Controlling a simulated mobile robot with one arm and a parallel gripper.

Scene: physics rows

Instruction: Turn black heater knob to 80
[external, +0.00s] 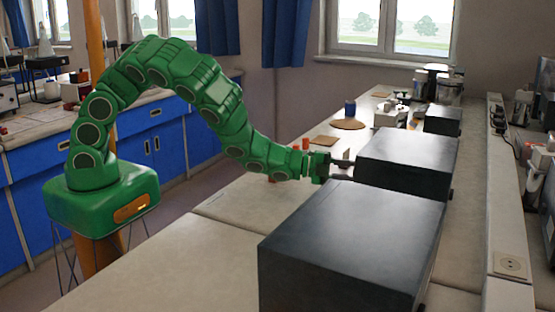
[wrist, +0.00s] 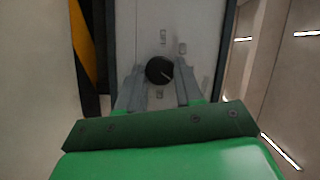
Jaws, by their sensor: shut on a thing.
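The black heater knob (wrist: 160,70) is on a pale panel (wrist: 150,25) in the wrist view, with a light pointer mark toward its lower right. My gripper (wrist: 160,78) has its two grey fingers on either side of the knob and is shut on it. In the external view my gripper (external: 328,166) reaches the left side of a dark box (external: 408,150) on the bench. The knob is hidden there. No scale numbers can be read in either view.
A larger dark box (external: 350,230) stands nearer the camera, close to my gripper. The bench top (external: 215,240) is clear at the front left.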

